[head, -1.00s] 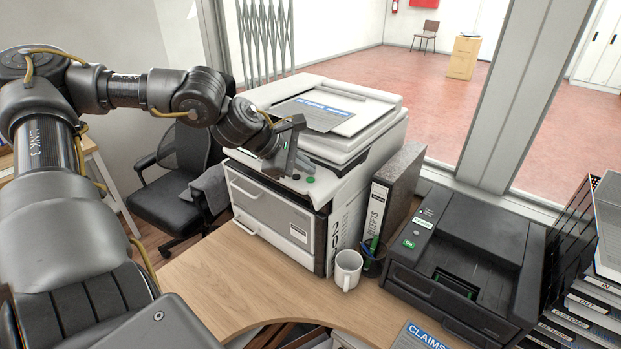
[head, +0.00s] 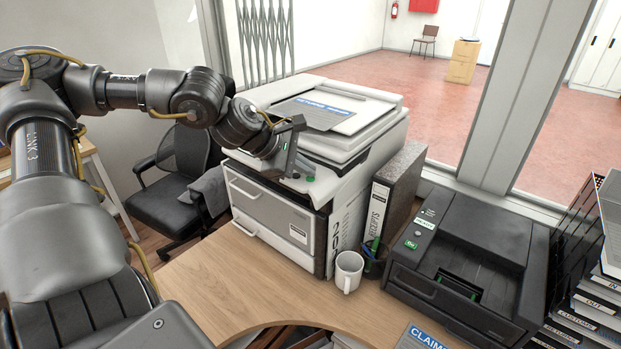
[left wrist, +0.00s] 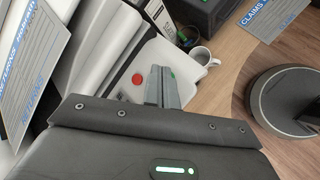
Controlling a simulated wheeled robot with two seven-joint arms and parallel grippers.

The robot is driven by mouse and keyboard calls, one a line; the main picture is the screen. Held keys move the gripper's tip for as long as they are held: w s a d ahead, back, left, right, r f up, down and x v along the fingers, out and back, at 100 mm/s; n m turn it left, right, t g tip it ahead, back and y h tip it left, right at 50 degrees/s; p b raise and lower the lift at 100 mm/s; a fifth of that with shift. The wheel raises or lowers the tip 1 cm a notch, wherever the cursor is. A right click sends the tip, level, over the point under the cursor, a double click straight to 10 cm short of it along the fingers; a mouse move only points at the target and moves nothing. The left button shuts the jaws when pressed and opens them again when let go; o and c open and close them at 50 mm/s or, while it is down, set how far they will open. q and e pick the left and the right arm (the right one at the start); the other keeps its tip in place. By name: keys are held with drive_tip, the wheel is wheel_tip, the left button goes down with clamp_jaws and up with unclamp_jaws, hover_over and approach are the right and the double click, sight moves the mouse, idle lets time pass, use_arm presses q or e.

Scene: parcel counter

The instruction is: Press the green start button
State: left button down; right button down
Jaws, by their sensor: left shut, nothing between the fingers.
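The green start button (head: 311,179) is on the front control strip of the white copier (head: 352,158). My left gripper (head: 292,174) is shut and empty, pointing down over that strip, just left of the green button in the head view. In the left wrist view, the shut fingers (left wrist: 162,88) reach over the panel. A bit of green (left wrist: 172,74) shows at their tips, partly hidden by them. I cannot tell whether the tips touch the button. A red button (left wrist: 137,78) shows on the panel beside the fingers. My right gripper is not in view.
A black printer (head: 478,255) with green-lit labels stands on the right. A white mug (head: 348,271), a pen cup (head: 375,260) and a receipts binder (head: 393,195) stand beside the copier. The wooden counter (head: 225,275) in front is clear.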

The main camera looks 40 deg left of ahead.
sight(305, 181)
use_arm(q)
drive_tip(key=shift+f+b, duration=0.25)
drive_tip(key=shift+b, duration=0.1)
idle(0.4)
drive_tip(key=shift+r, duration=0.7)
wheel_tip(305, 181, up, 6)
drive_tip(key=shift+p, duration=0.8)
idle(0.5)
